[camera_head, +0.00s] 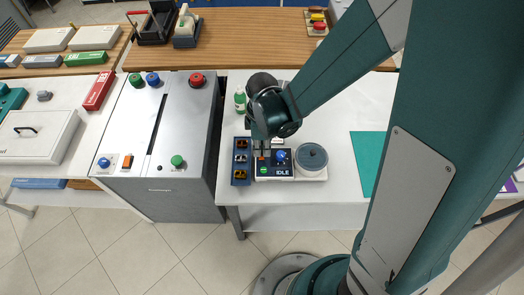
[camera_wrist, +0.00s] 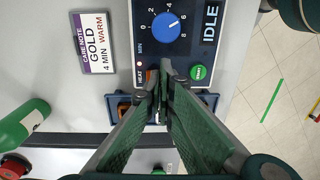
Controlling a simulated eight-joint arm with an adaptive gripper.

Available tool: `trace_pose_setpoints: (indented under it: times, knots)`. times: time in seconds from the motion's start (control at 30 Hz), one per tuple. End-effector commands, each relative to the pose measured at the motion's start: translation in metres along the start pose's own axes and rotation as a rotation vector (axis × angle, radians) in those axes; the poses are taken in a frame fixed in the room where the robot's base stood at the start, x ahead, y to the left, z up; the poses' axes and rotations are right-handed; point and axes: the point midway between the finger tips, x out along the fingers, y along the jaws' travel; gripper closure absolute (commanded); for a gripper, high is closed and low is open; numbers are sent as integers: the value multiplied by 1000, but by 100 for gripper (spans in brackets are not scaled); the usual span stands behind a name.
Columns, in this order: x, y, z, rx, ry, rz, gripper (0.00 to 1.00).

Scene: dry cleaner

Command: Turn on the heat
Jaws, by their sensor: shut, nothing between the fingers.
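The control panel (camera_head: 287,165) is dark, with an IDLE display, on the white table; it also shows in the wrist view (camera_wrist: 184,50). Its blue minute knob (camera_wrist: 166,27) has a white pointer. An orange switch (camera_wrist: 152,74) lies by the HEAT label, partly hidden behind my fingertips; its position cannot be told. A green round button (camera_wrist: 198,72) sits right of the fingertips. My gripper (camera_wrist: 165,72) is shut and empty, pointing at the panel beside the HEAT switch; whether it touches is unclear. It also shows in the head view (camera_head: 262,151).
A blue tray (camera_head: 241,181) with compartments stands left of the panel, and a round grey lidded pot (camera_head: 311,156) stands right. A green bottle (camera_head: 240,101) stands behind. A teal mat (camera_head: 366,160) lies farther right.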

Motion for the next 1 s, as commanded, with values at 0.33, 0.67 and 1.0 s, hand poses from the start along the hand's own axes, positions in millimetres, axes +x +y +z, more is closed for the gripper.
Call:
trace_pose_setpoints:
  times: [0.33,0.67,1.0]
  knots:
    - [-3,-1,0,0,0,0,100]
    - [-31,-5,0,0,0,0,100]
    - [-65,-12,0,0,0,0,100]
